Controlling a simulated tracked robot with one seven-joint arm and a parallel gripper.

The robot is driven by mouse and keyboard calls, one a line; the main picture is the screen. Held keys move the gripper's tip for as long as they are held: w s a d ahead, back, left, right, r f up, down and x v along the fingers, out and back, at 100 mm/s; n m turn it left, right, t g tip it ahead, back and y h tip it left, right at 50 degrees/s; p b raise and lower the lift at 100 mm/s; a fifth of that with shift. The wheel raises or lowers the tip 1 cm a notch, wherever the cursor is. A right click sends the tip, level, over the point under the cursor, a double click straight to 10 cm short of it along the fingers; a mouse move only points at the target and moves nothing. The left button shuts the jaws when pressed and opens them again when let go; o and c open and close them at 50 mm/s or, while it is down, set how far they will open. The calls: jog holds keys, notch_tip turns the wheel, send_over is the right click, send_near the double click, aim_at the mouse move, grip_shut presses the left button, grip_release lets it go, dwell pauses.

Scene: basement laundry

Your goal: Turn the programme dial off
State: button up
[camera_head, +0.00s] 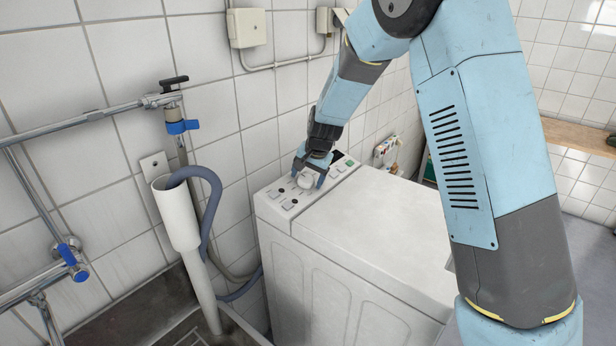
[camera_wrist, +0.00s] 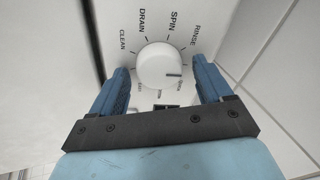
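The programme dial (camera_wrist: 157,62) is a round white knob on the washing machine's white control panel. Printed words around it include DRAIN, SPIN and RINSE; lower labels are partly hidden or too blurred to read. A short dark mark shows on the knob's lower right. My gripper (camera_wrist: 159,70) is open, with one blue finger on each side of the dial. A narrow gap shows beside each finger, so neither clearly touches it. In the head view my gripper (camera_head: 309,176) points down at the panel, and the dial (camera_head: 304,181) shows between the fingers.
The white top-loading machine (camera_head: 360,225) stands against a tiled wall. Its panel carries several small buttons around the dial. A white standpipe (camera_head: 177,215) with a grey hose (camera_head: 213,205) and metal pipes stand to the left. The machine's lid is clear.

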jog(key=v, duration=1.3)
jog(key=shift+r, duration=0.3)
jog(key=shift+s+d, duration=0.1)
jog(key=s+d+r+n+t, duration=0.1)
jog(key=s+d+r, duration=0.45)
jog(key=d, duration=0.25)
jog(key=s+d+r, duration=0.5)
jog(key=s+d, duration=0.2)
jog(key=d, duration=0.1)
jog(key=s+d+n+h, duration=0.1)
jog(key=s+d, duration=0.4)
jog(key=s, duration=0.5)
jog(key=s+d+n+t+h, duration=0.1)
jog(key=s+d, duration=0.5)
jog(key=s, duration=0.4)
jog(key=shift+d+r+h, duration=0.3)
jog(key=shift+d+h, duration=0.05)
jog(key=shift+h, duration=0.05)
